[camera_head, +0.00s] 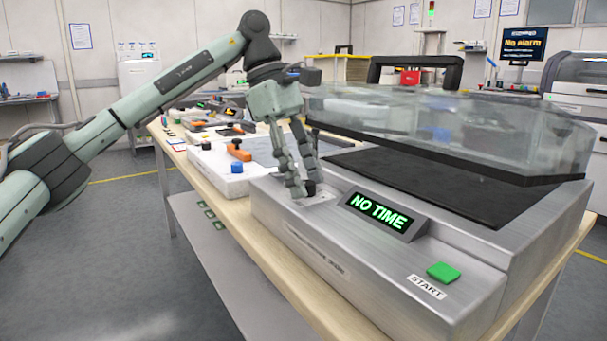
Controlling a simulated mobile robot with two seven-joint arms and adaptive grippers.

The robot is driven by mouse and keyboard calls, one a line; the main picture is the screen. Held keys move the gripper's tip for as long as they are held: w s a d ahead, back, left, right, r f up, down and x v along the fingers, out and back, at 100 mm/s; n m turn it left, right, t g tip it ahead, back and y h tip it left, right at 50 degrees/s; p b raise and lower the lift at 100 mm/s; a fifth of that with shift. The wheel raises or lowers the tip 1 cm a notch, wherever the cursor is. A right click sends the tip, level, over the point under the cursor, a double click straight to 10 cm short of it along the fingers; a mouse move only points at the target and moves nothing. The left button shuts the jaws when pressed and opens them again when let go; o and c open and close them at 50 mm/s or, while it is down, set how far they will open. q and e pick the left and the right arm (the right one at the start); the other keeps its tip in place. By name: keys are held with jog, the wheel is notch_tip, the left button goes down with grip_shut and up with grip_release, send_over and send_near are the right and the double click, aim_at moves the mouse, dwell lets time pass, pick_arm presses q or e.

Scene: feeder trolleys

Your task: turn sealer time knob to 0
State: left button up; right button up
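The sealer (450,262) is a silver metal machine on the wooden table, with its clear lid raised over a dark bed. Its small black time knob (310,188) sits on a pale plate at the left of the front panel. The tilted display (378,212) beside it reads "NO TIME" in green. My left gripper (306,187) points down at the knob, with its fingertips on either side of it and seemingly closed against it. The fingers partly hide the knob and its scale, so I cannot read its pointer. My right gripper is out of view.
A green button (443,271) above a "START" label is on the panel's right. The clear lid (450,125) hangs over the bed, close to the right of my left gripper. A white device (225,170) with orange and blue parts stands behind the sealer.

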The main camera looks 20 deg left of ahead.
pick_arm(q)
grip_shut()
jog(key=shift+n+t, duration=0.6)
jog(key=shift+n, duration=1)
jog(key=shift+o, duration=0.4)
grip_release()
jog(key=v, duration=1.2)
jog(key=shift+s, duration=0.1)
